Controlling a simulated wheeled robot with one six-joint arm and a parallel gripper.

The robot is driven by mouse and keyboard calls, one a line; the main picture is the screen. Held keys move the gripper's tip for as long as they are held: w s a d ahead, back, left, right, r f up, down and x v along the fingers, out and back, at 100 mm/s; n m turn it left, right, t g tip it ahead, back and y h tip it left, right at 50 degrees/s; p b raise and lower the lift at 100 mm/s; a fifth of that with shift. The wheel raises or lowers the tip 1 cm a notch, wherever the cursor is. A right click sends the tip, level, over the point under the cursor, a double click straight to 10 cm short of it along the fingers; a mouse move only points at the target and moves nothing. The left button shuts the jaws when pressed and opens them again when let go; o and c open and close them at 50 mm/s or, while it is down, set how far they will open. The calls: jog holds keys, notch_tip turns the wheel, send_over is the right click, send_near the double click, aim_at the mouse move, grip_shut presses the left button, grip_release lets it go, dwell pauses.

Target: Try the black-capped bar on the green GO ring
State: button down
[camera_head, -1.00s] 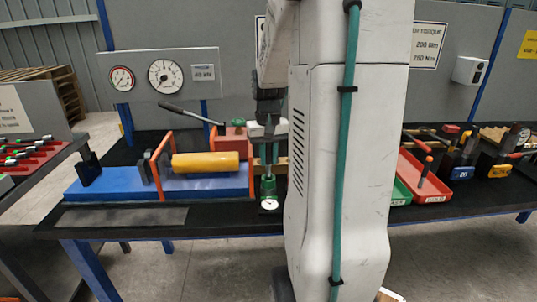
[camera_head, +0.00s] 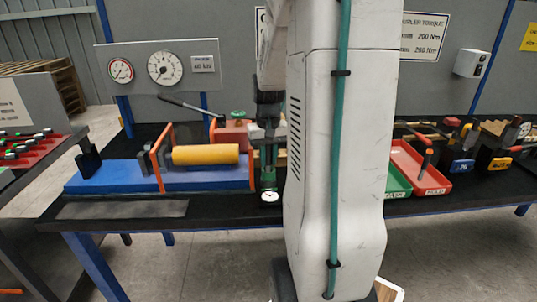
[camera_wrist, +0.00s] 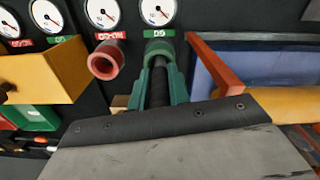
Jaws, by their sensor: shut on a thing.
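My gripper (camera_wrist: 152,95) has green fingers and is shut on a dark ribbed bar (camera_wrist: 158,88) in the wrist view. The bar's far end is at the green GO ring (camera_wrist: 158,48); I cannot tell whether it is inside the ring or just short of it. Its cap cannot be made out. The red NO-GO ring (camera_wrist: 106,60) stands beside the GO ring on the left, apart from the bar. In the head view, my gripper (camera_head: 268,172) is low over the bench by a white dial (camera_head: 270,196), partly hidden by my arm.
A blue bench press (camera_head: 110,178) with a yellow cylinder (camera_head: 205,155) and orange frame stands left of my gripper. Red (camera_head: 415,170) and green (camera_head: 396,182) trays lie to the right. Dials (camera_wrist: 158,10) sit beside the rings. The bench front left is mostly clear.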

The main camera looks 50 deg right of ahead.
jog(key=shift+f, duration=0.65)
jog(key=c, duration=1.2)
grip_release()
jog(key=shift+c, duration=0.2)
notch_tip(320, 180, up, 8)
jog(key=shift+f, duration=0.1)
